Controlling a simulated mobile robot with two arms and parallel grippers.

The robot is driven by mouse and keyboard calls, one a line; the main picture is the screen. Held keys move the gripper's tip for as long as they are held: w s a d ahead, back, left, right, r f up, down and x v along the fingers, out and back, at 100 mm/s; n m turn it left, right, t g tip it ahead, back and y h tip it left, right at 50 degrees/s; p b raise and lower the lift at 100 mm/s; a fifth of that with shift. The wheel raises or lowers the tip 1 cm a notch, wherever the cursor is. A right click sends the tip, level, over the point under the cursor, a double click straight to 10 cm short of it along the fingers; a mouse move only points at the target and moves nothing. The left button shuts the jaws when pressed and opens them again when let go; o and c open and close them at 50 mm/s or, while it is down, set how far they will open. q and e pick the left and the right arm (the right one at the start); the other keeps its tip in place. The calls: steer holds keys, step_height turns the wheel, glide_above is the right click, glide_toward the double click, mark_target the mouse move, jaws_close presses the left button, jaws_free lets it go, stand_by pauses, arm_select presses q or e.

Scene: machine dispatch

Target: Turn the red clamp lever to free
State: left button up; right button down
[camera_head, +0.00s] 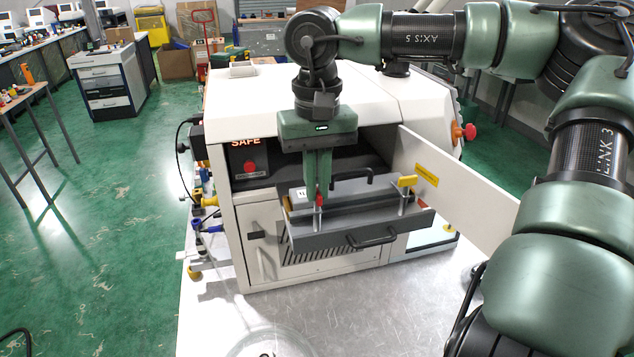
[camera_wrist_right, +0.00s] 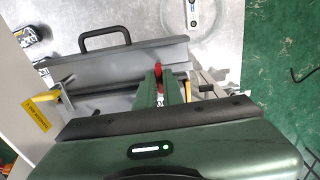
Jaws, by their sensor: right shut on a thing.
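The red clamp lever (camera_head: 319,200) stands at the left side of the grey drawer-like tray (camera_head: 350,238), which sticks out of the white machine's front opening. My right gripper (camera_head: 319,190) points down over it, its fingers closed around the lever's upper part. In the right wrist view the red lever (camera_wrist_right: 158,72) shows between the green fingertips (camera_wrist_right: 161,84). Its red end sticks out past them, and the fingers hide the rest. My left gripper is in neither view.
A yellow lever (camera_head: 407,181) stands at the tray's right side. The white machine's open door (camera_head: 465,190) swings out on the right. A black handle (camera_head: 371,238) is on the tray's front. The metal tabletop (camera_head: 400,310) in front is mostly clear.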

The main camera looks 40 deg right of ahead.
stand_by(0.3)
steer(key=c, duration=1.5)
jaws_free()
steer(key=shift+c, duration=0.2)
step_height(320, 180, up, 8)
steer(key=shift+f+b, duration=0.1)
steer(key=shift+b, duration=0.65)
